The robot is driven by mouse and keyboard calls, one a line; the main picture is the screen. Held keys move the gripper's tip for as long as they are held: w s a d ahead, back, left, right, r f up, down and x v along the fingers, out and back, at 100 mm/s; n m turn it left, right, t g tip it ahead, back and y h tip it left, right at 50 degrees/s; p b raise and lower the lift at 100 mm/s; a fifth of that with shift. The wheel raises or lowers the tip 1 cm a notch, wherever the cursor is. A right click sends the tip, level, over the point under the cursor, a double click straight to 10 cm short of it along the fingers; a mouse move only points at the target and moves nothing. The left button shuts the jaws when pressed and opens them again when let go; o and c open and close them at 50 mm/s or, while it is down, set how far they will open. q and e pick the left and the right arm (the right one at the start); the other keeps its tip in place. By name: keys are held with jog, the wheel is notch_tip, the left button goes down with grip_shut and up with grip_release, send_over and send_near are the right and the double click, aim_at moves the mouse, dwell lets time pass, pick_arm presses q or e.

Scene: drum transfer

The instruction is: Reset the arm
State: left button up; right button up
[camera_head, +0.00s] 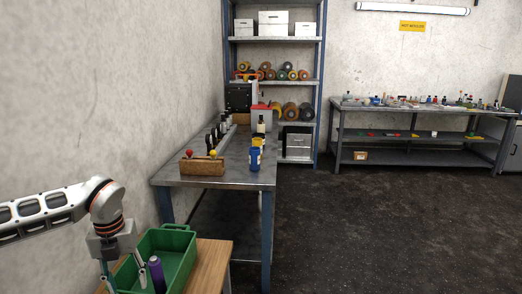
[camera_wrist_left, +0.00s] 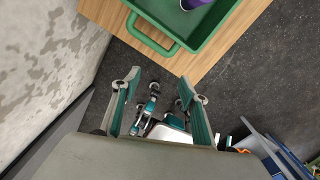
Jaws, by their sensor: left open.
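My left arm comes in from the left in the head view. My left gripper (camera_head: 123,272) points down at the left side of a green crate (camera_head: 178,229). In the left wrist view my left gripper (camera_wrist_left: 160,78) is open, with nothing between its fingers. The crate (camera_wrist_left: 168,46) shows there beyond the fingertips. My right gripper is not in view.
The crate sits on a wooden table (camera_head: 212,262) close to the left wall. Behind it stands a metal workbench (camera_head: 225,178) with a wooden block and a blue container (camera_head: 255,161). A shelf rack (camera_head: 320,80) and another bench (camera_head: 350,120) are farther back. The floor at right is clear.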

pick_arm(q)
jog(key=s+d+f+m+g+h, duration=0.1)
jog(key=s+d+f+h, duration=0.2)
jog(key=d, duration=0.6)
jog(key=s+d+m+g+h, duration=0.1)
jog(key=s+d+h, duration=0.3)
jog(key=d, duration=0.6)
jog(key=s+d+f+m+g+h, duration=0.1)
jog(key=s+d+f+h, duration=0.1)
jog(key=s+d, duration=0.5)
jog(key=d+r+n+t+h+p, duration=0.1)
jog(key=d+r+n+t+h, duration=0.7)
jog(key=d, duration=0.6)
jog(key=w+a+f+n+t+y, duration=0.4)
jog(key=a+f+n+t+y, duration=0.3)
jog(key=a+n+t, duration=0.6)
jog(key=s+a+f+n+g+y, duration=0.3)
jog(key=s+a+f+n, duration=0.2)
jog(key=f, duration=0.5)
jog(key=s+a+f+n+g+y+p, duration=0.1)
jog(key=s+a+f+n+g+y, duration=0.3)
jog(key=s+a+f, duration=0.3)
notch_tip(320, 180, down, 3)
jog(key=shift+s+a+f+n+g, duration=0.1)
jog(key=shift+s+a+n+g, duration=0.4)
jog(key=shift+s, duration=0.6)
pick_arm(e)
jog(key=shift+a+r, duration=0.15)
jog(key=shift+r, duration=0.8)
